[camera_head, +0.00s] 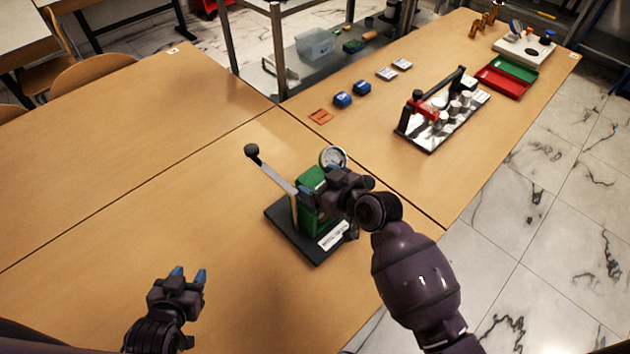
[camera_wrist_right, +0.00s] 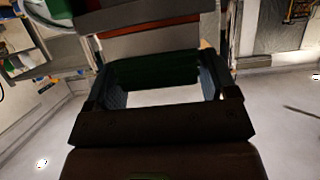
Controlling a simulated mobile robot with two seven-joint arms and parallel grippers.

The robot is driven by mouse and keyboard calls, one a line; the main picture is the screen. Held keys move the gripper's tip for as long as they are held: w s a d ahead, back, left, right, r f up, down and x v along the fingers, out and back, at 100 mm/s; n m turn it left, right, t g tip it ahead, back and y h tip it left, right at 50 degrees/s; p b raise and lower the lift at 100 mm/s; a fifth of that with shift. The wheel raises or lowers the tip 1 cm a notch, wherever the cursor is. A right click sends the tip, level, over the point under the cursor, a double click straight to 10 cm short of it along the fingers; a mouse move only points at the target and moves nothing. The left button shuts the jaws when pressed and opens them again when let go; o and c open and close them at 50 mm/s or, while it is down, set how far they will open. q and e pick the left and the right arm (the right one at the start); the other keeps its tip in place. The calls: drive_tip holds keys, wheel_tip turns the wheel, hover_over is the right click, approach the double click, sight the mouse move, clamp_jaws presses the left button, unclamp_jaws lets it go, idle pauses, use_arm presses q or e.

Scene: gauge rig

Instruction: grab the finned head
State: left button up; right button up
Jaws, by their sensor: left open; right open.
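The gauge rig (camera_head: 288,222) stands on a black base plate on the near table, with a grey lever ending in a black knob and a round dial gauge (camera_head: 332,158). Its green block (camera_head: 311,180) is the likely finned head, but I cannot make out fins. My right gripper (camera_head: 314,193) is at the green block and hides part of it. In the right wrist view a dark green part (camera_wrist_right: 155,70) shows between the open fingers (camera_wrist_right: 163,88); I cannot tell whether they touch it. My left gripper (camera_head: 188,274) is open and empty, left of the rig.
A second rig with a red part and several metal cups (camera_head: 445,115) stands on the far table. Blue blocks (camera_head: 352,93), an orange piece (camera_head: 321,116) and a red and green tray (camera_head: 505,78) lie there too. The near table is clear left of the rig.

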drive_tip(key=c, duration=0.8)
drive_tip(key=shift+r, duration=0.1)
